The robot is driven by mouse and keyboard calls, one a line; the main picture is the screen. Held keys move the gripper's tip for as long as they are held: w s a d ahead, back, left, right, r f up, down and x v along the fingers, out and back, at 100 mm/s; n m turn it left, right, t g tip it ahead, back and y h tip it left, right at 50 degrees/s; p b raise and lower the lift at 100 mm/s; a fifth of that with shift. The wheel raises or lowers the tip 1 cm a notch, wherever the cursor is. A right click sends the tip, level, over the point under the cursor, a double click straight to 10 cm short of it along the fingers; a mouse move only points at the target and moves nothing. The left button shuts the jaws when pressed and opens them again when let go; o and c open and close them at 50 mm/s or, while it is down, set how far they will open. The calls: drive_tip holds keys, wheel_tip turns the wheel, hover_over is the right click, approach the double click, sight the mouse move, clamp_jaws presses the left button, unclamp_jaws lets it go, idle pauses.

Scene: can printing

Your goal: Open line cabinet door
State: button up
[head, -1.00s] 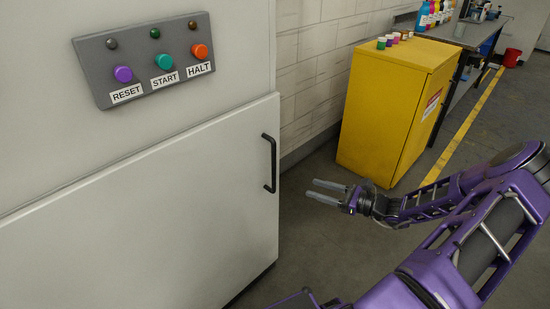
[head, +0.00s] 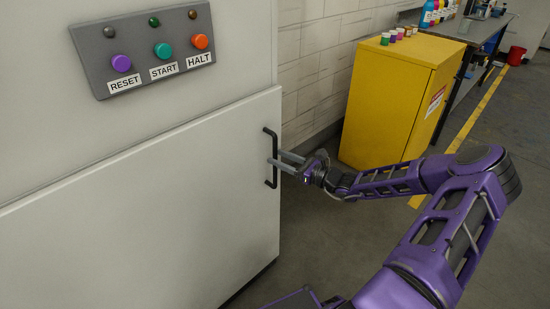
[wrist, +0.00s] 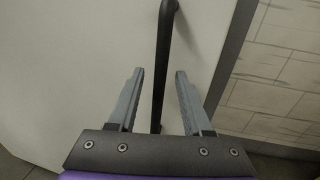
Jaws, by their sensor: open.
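The line cabinet door (head: 150,205) is a white panel and stands closed in the head view. Its black vertical bar handle (head: 273,145) sits near the door's right edge. My gripper (head: 280,160) is at the handle, with its two grey fingers reaching toward it from the right. In the wrist view the handle (wrist: 165,50) runs between the two open fingers of my gripper (wrist: 160,80), one on each side with gaps left. The fingers are not closed on the bar.
A grey panel (head: 88,68) with RESET, START and HALT buttons is above the door. A yellow cabinet (head: 390,100) with small jars on top stands behind my arm. A workbench (head: 472,38) is farther back. Grey floor (head: 320,230) lies open right of the door.

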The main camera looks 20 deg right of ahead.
drive_tip(key=shift+x, duration=1.1)
clamp_jaws()
idle(0.7)
